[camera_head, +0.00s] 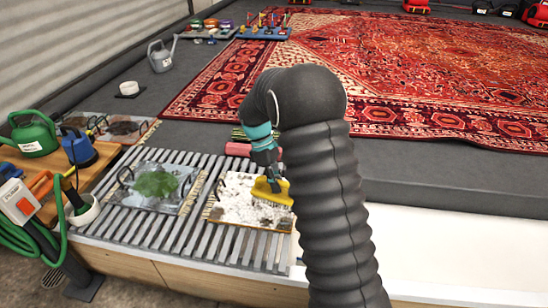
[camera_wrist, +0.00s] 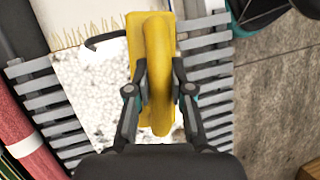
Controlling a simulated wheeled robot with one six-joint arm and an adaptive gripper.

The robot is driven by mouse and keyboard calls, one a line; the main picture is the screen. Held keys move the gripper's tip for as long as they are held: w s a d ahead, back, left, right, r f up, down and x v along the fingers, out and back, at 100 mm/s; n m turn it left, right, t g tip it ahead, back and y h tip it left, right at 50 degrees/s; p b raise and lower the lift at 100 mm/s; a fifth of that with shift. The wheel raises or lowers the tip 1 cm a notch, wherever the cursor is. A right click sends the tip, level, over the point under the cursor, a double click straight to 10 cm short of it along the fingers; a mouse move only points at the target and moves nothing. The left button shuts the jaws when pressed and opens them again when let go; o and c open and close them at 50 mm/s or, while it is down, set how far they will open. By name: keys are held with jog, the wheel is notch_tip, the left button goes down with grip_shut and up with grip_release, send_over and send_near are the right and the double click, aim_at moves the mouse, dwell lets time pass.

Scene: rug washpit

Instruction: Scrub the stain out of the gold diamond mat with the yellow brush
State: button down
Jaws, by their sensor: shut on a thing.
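The yellow brush (camera_head: 273,193) is clasped in my gripper (camera_head: 268,168), bristles down, over the right part of a foam-covered mat (camera_head: 235,209). White foam hides most of this mat's pattern and any stain; tan edges and a pale fringe show. I cannot make out gold diamonds on it. In the wrist view the yellow brush (camera_wrist: 155,65) stands between the two fingers of my gripper (camera_wrist: 160,90), with the speckled white mat (camera_wrist: 90,75) below. The brush appears to touch the foam, but the contact is hidden.
A second mat (camera_head: 128,195) with a green patch lies left on the slatted rack (camera_head: 190,232). A red-pink roll (camera_head: 238,149) lies behind the foamy mat. A large red rug (camera_head: 390,75) covers the floor behind.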

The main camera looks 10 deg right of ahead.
jog(key=n, duration=0.2)
jog(key=w+r+n+t+h, duration=0.1)
jog(key=n, duration=0.1)
jog(key=r+n, duration=0.1)
jog(key=shift+w+r+n+t+h, duration=0.1)
jog(key=shift+w+n+t+h, duration=0.25)
jog(key=shift+n+t+h, duration=0.05)
jog(key=w+r+n+t, duration=0.1)
jog(key=n+t, duration=0.1)
jog(key=n, duration=0.2)
jog(key=w+r+n+t, duration=0.1)
jog(key=n+t, duration=0.1)
jog(key=n, duration=0.3)
jog(key=w+r+n+t+b, duration=0.1)
jog(key=n, duration=0.4)
jog(key=shift+w+d+r+t+y, duration=0.3)
jog(key=shift+w+d+t+y, duration=0.05)
jog(key=shift+w+t+y, duration=0.05)
notch_tip(320, 180, down, 5)
jog(key=b, duration=0.5)
jog(key=shift+r, duration=0.1)
